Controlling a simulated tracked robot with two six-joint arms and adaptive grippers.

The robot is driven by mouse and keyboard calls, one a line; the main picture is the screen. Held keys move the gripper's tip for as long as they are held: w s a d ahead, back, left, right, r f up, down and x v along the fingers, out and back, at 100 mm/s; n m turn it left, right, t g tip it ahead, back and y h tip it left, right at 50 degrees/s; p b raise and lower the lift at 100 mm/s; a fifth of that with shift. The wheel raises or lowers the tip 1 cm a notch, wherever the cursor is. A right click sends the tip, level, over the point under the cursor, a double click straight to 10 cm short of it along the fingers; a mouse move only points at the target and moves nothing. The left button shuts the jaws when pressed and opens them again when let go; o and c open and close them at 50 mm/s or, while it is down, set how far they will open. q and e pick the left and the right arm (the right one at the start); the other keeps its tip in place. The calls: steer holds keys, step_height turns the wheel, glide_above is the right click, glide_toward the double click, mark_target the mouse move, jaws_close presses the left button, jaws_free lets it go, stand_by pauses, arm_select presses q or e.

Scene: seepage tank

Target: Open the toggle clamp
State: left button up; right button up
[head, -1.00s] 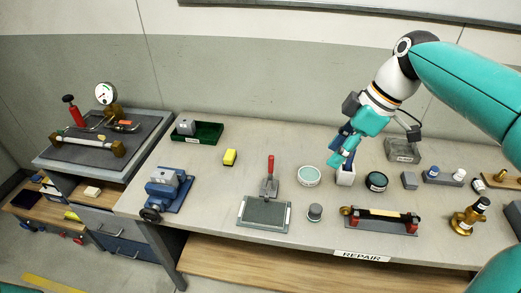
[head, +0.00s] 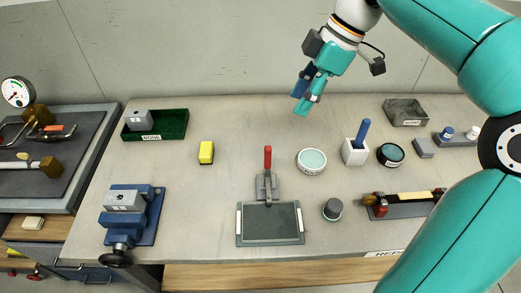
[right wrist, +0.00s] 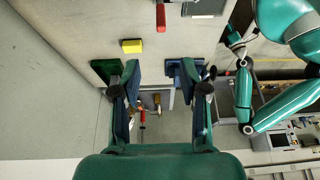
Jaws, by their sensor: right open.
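The toggle clamp (head: 267,188) has a grey metal body and a red handle (head: 268,158) that points up. It sits at the back edge of a dark flat plate (head: 270,222) with pale side strips. The red handle also shows at the top of the right wrist view (right wrist: 160,17). My right gripper (head: 300,106) is open and empty, raised above the back of the bench, behind and right of the clamp. Its two fingers (right wrist: 162,82) are spread apart in the right wrist view. A jointed teal arm of mine (right wrist: 275,108) shows there; its gripper's state is unclear.
A yellow block (head: 206,152), green tray (head: 176,134) and blue vise (head: 150,215) are left. Bench behind the clamp is clear.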

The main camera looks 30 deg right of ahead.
mark_target(269, 147)
steer(key=b+x, duration=0.1)
steer(key=x, duration=1.5)
steer(key=shift+w+a+f, duration=0.1)
steer(key=shift+a+f, duration=0.1)
steer(key=shift+a, duration=0.05)
jaws_close()
